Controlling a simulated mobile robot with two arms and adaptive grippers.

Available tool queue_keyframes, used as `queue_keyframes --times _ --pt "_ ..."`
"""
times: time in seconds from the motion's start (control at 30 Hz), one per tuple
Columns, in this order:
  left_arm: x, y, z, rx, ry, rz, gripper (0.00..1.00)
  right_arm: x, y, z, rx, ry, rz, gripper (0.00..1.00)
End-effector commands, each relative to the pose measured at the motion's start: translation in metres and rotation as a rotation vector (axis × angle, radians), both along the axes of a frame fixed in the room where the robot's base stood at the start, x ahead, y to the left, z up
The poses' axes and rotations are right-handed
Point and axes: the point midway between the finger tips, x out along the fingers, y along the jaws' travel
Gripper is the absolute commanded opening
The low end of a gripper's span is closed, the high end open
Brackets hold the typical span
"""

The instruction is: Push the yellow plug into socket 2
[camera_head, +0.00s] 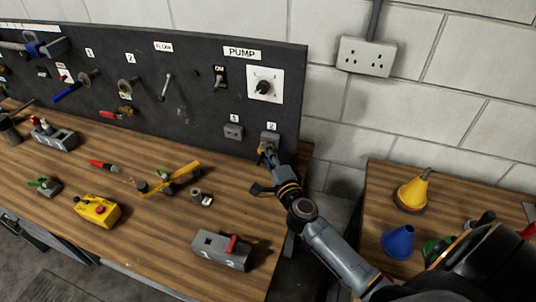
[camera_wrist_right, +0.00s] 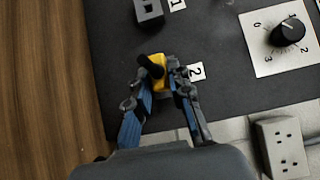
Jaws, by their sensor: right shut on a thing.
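The yellow plug (camera_wrist_right: 155,72) has a dark end and sits between the fingertips of my right gripper (camera_wrist_right: 165,82), which is shut on it. In the head view my right gripper (camera_head: 266,154) is at the lower right of the dark panel, right at socket 2 (camera_head: 270,137). The grey socket shows only partly above the gripper there. In the wrist view the label 2 is beside the fingers, and the socket is mostly hidden. I cannot tell how far the plug is in. Socket 1 (camera_head: 233,131) is to the left, empty. My left gripper is not in view.
The wooden bench (camera_head: 150,245) holds a yellow box (camera_head: 97,210), a yellow-handled tool (camera_head: 172,179) and a grey block marked 1 and 2 (camera_head: 221,250). A dial (camera_head: 263,87) is above the sockets. A side table carries yellow and blue funnels (camera_head: 398,241).

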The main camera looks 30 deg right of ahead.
Motion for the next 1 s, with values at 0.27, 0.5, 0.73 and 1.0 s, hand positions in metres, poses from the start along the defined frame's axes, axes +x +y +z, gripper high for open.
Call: queue_keyframes --times 0.27,0.5,0.73,1.0 --pt "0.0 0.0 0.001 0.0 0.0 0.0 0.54 0.002 -0.002 0.001 -0.001 -0.001 0.0 0.0" --pt "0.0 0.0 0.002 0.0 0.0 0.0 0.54 0.006 -0.007 0.001 0.0 0.0 0.0 0.0" --pt "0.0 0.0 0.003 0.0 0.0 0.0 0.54 0.01 -0.011 0.001 -0.001 -0.002 -0.002 0.0" --pt "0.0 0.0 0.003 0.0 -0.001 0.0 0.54 0.01 -0.012 0.002 -0.001 -0.003 -0.003 0.26"
